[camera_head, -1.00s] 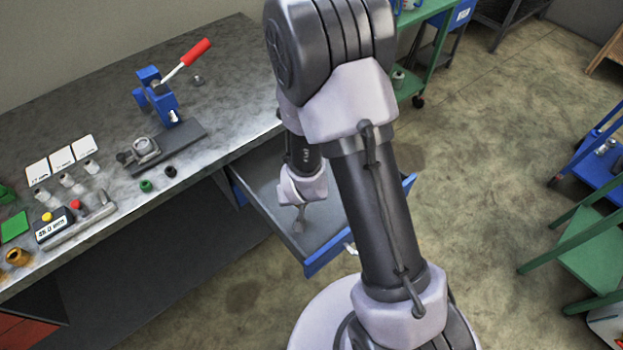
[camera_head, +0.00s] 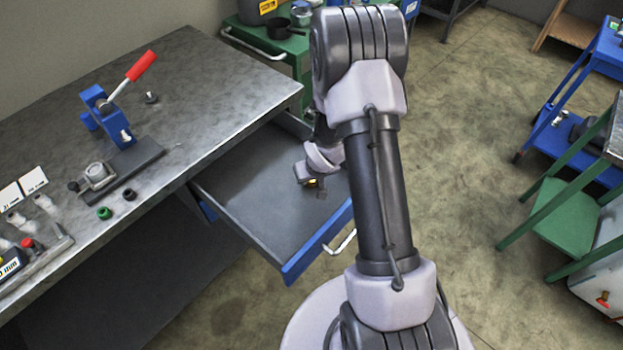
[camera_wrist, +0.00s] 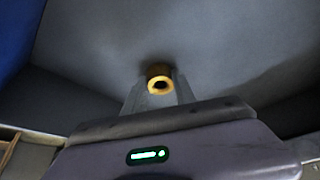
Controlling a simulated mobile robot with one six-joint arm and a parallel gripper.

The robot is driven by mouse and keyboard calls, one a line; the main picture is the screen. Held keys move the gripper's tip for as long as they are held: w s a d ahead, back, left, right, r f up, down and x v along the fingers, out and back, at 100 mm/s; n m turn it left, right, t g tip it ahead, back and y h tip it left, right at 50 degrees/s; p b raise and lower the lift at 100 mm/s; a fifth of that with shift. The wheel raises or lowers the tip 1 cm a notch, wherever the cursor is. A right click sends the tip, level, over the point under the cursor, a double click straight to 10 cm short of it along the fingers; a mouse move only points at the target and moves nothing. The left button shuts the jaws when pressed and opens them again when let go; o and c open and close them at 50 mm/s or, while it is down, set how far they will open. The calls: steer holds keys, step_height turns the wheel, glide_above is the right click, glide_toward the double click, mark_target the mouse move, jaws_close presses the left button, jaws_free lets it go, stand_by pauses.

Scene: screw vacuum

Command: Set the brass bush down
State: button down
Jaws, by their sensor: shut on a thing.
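The brass bush (camera_wrist: 159,76) is a short gold ring with a dark bore, held between the fingertips of my gripper (camera_wrist: 157,92) in the wrist view. In the head view the bush (camera_head: 313,183) is a small yellow spot at my gripper (camera_head: 317,190), partly hidden by the wrist. My gripper is shut on it, over the far right part of the open grey drawer (camera_head: 245,205) with a blue front. I cannot tell whether the bush touches the drawer floor.
The drawer's visible floor looks bare. The bench (camera_head: 215,95) above it carries a blue press with a red lever (camera_head: 108,108), a grey vise (camera_head: 97,175), and green (camera_head: 104,213) and black rings. A green cart (camera_head: 285,45) stands behind the bench.

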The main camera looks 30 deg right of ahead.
steer(key=shift+f, duration=0.1)
steer(key=c, duration=1)
jaws_free()
steer(key=s+a+r+p, duration=0.2)
steer(key=r, duration=0.7)
steer(key=s+a+r+m+p, duration=0.1)
steer(key=s+r+p, duration=0.15)
steer(key=r, duration=0.75)
steer(key=s+a+r+p, duration=0.1)
steer(key=s+a+r, duration=0.15)
steer(key=r, duration=0.65)
steer(key=s+a+r+y, duration=0.1)
steer(key=s+a+r, duration=0.5)
steer(key=s, duration=0.2)
steer(key=s+a+r+m+t+y, duration=0.1)
steer(key=s+a+r, duration=0.5)
steer(key=s, duration=0.2)
steer(key=shift+a+r+y, duration=0.15)
steer(key=shift+r+y, duration=0.1)
steer(key=shift+y, duration=0.15)
